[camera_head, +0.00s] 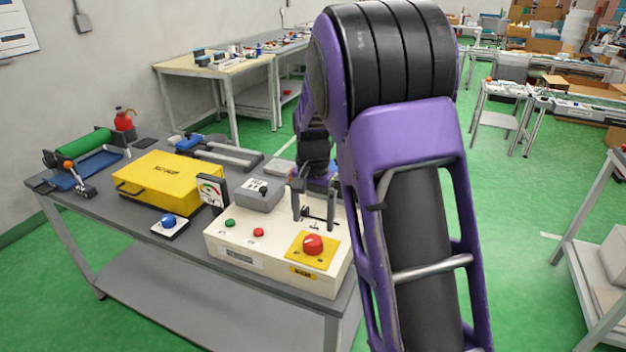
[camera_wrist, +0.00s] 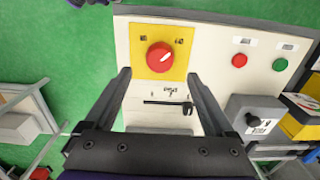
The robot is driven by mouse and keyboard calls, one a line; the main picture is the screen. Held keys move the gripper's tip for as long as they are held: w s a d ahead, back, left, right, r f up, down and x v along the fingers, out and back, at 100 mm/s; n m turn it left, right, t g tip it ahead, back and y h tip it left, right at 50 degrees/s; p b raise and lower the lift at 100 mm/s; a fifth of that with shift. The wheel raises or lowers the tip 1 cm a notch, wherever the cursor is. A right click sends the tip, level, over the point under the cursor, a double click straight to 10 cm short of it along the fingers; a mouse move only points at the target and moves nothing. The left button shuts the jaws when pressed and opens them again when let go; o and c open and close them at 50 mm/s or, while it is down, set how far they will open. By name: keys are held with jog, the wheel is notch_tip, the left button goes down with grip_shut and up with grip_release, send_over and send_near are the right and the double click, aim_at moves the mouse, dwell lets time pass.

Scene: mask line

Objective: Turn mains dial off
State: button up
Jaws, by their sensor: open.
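A red round dial (camera_head: 312,244) sits on a yellow plate (camera_head: 298,251) at the right end of a cream control box (camera_head: 222,242). The dial also shows in the wrist view (camera_wrist: 160,57), with a white pointer mark on its face and a small dark label on each side of the plate. My gripper (camera_head: 315,218) is open and empty above the box, behind the dial in the head view. In the wrist view my gripper (camera_wrist: 158,75) has one finger on each side of the dial's column, apart from the dial.
The box carries a green button (camera_head: 230,223), a red button (camera_head: 259,232) and a dark lever (camera_wrist: 168,103). A grey box with a black knob (camera_head: 259,195) stands behind it. A yellow case (camera_head: 160,180) and a blue-knobbed unit (camera_head: 168,222) lie left on the grey table (camera_head: 130,227).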

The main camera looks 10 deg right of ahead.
aim_at(313, 240)
notch_tip(313, 240, up, 11)
jog(key=shift+p, duration=0.45)
